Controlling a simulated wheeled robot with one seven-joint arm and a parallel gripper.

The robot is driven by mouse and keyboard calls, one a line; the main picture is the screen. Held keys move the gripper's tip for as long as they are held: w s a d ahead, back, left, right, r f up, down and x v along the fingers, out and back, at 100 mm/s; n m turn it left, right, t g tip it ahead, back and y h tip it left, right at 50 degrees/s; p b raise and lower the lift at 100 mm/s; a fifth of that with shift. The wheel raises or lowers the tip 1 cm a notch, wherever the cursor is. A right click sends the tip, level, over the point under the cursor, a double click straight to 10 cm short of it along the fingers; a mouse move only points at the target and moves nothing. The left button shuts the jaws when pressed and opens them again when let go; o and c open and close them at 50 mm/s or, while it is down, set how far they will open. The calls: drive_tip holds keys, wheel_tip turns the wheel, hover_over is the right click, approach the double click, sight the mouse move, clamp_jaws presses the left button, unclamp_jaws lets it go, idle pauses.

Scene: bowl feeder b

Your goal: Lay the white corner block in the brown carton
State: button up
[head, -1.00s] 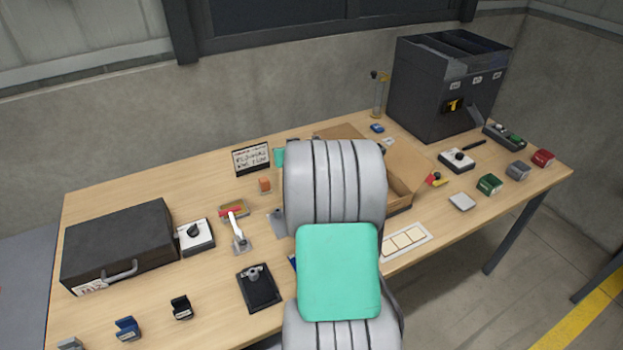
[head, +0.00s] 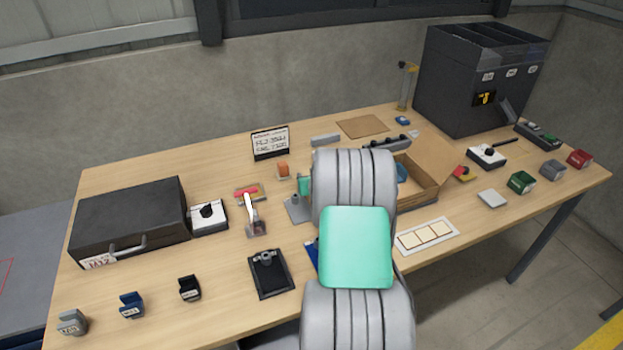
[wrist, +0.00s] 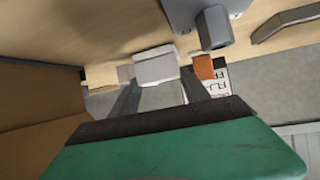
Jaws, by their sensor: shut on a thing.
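In the wrist view my gripper (wrist: 157,90) is shut on a white block (wrist: 155,66), which sits between the fingertips. Its corner shape cannot be made out clearly. Brown cardboard, likely the carton, fills the left of the wrist view (wrist: 35,65), beside the gripper.
A black feeder (head: 470,85) stands at the back right. A white strip with pale squares (head: 428,235) lies in front of the carton. A grey stand (head: 297,210) and an orange block (head: 283,170) are left of my arm. A black case (head: 130,220) lies far left.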

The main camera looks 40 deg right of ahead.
drive_tip(key=shift+f, duration=0.2)
drive_tip(key=o, duration=1.3)
drive_tip(key=shift+r, duration=0.15)
